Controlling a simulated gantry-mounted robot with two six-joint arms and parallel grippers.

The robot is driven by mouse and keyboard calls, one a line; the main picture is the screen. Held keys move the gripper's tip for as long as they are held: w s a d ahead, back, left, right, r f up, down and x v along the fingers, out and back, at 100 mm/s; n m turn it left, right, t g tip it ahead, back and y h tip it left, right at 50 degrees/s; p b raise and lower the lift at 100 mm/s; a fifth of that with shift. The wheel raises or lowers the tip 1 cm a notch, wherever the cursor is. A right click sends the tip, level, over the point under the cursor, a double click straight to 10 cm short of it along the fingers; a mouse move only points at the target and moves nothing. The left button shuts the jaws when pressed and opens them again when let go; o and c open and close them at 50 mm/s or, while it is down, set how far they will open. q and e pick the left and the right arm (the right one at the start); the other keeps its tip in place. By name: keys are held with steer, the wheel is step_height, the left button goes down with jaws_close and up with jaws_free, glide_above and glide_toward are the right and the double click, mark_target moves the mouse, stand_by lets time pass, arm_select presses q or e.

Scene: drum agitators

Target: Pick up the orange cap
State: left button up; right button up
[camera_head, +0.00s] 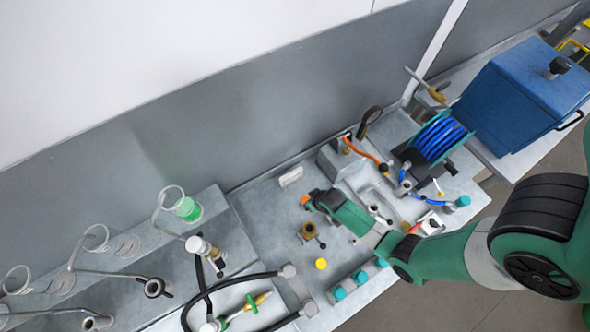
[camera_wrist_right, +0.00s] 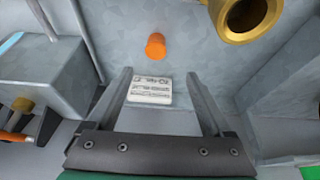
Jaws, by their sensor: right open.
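The small orange cap (camera_wrist_right: 155,46) sits on the grey metal surface, just beyond my right fingertips in the right wrist view. In the head view the orange cap (camera_head: 305,200) shows at the tip end of my right gripper (camera_head: 313,203). In the right wrist view my right gripper (camera_wrist_right: 157,76) is open, with its two fingers apart and the cap roughly in line with the gap. Nothing is held between the fingers. My left gripper is not in view.
A brass fitting (camera_wrist_right: 243,18) stands close to the right of the cap in the wrist view. A white label plate (camera_wrist_right: 150,90) shows between the fingers. A grey box (camera_wrist_right: 45,72) is at left. A yellow cap (camera_head: 321,264) and teal caps (camera_head: 340,292) lie nearby.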

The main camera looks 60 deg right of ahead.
steer(key=b, duration=0.6)
glide_above(305, 200)
steer(key=s+a, duration=0.1)
steer(key=s, duration=0.1)
steer(key=f, duration=0.5)
steer(key=shift+w+f, duration=0.4)
steer(key=shift+f, duration=0.15)
steer(key=shift+d+r, duration=0.1)
steer(key=b+x, duration=0.5)
steer(key=shift+s, duration=0.35)
steer(key=shift+w+f+b, duration=0.1)
steer(key=shift+f+b, duration=0.2)
steer(key=shift+b, duration=0.05)
steer(key=shift+r, duration=0.15)
jaws_close()
